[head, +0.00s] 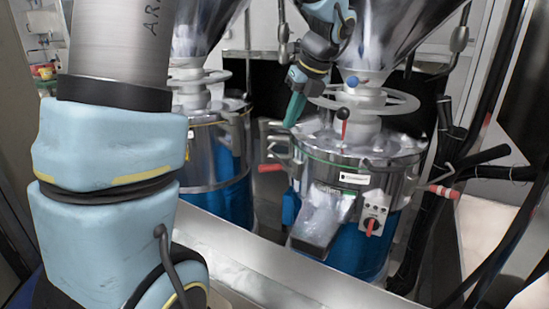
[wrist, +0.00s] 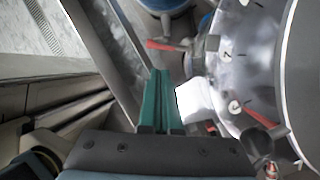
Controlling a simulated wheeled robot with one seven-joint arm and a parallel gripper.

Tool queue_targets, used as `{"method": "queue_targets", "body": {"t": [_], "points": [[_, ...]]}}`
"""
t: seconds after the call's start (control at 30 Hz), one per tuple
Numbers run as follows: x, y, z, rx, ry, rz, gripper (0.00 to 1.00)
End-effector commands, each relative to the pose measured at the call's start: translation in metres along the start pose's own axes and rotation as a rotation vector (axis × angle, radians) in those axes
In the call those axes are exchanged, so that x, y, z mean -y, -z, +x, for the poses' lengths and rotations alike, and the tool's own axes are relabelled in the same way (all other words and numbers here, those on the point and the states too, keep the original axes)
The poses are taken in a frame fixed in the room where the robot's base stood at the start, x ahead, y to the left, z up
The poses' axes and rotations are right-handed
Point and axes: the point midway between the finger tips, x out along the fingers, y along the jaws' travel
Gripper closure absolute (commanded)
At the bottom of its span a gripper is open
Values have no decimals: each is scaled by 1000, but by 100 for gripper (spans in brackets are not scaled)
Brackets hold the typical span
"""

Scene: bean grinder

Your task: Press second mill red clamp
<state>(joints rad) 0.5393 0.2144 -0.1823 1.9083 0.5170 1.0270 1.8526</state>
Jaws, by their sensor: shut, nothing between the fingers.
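The nearer mill on the right (head: 330,170) is a steel grinder with a blue lower body. A red clamp handle (head: 270,167) sticks out from its left side and another red handle (head: 444,191) from its right side. My gripper (head: 291,122) has teal fingers, held together and empty, pointing down above the left rim of this mill. In the wrist view the fingertips (wrist: 161,72) appear beside the mill's steel top (wrist: 225,80). A red handle (wrist: 165,45) shows just beyond them, apart from them in the picture. Exact depth between them cannot be told.
A second similar mill (head: 205,150) stands at left, partly hidden by my arm. A hopper (head: 390,45) and handwheel (head: 385,103) rise above the nearer mill. A red-switched box (head: 373,212) is on its front. A metal rail (head: 270,275) runs in front; black hoses hang at right.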

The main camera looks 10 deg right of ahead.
Motion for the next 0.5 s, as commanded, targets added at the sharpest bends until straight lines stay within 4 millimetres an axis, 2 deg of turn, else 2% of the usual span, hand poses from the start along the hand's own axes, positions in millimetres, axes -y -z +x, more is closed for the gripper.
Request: {"method": "queue_targets", "body": {"t": [0.33, 0.5], "points": [[1, 0, -1, 3, -1, 20, 100], [1, 0, 9, 1, -3, 19, 100]]}}
